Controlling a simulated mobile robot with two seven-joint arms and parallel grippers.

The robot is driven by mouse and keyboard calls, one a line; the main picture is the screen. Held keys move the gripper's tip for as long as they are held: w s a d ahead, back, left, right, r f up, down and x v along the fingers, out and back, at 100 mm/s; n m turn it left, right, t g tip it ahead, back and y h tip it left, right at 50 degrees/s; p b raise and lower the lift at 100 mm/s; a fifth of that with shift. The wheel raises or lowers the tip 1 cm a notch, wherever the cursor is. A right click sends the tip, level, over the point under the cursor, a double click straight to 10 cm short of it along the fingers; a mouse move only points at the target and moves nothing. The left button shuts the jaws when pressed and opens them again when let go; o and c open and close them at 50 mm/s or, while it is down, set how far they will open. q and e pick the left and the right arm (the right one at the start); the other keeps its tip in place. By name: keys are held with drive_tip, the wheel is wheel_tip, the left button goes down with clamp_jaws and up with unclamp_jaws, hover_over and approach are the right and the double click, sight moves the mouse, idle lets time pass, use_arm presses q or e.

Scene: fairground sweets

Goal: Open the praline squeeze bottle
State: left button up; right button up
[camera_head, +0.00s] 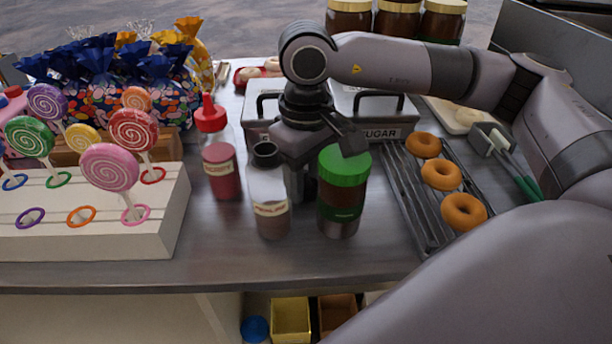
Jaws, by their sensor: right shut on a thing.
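The praline squeeze bottle (269,190) stands upright near the table's front, pale and see-through with brown contents low down and a small label. Its top is a dark round collar (265,153); no pointed nozzle like the red bottle's shows, and whether it is open is unclear. My right gripper (297,178) comes down from above, right beside and behind the bottle. It looks shut on the bottle, but its fingertips are mostly hidden behind the bottle and the green-lidded jar. My left gripper is out of view.
A green-lidded jar (342,192) stands close at the right, under part of my gripper. A red-capped bottle (221,165) and a white lollipop stand (150,245) are at left. Metal sugar bins (378,104) are behind; a doughnut rack (402,190) is right. The front strip is clear.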

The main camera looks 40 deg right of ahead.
sight(306, 172)
drive_tip(key=shift+f, duration=0.25)
drive_tip(key=o, duration=1.2)
drive_tip(key=shift+r, duration=0.15)
drive_tip(key=shift+c, duration=0.2)
drive_tip(key=shift+r, duration=0.1)
drive_tip(key=shift+r+p, duration=0.2)
drive_tip(key=shift+p, duration=0.1)
wheel_tip(306, 172, up, 12)
drive_tip(key=p, duration=0.1)
drive_tip(key=shift+f, duration=0.15)
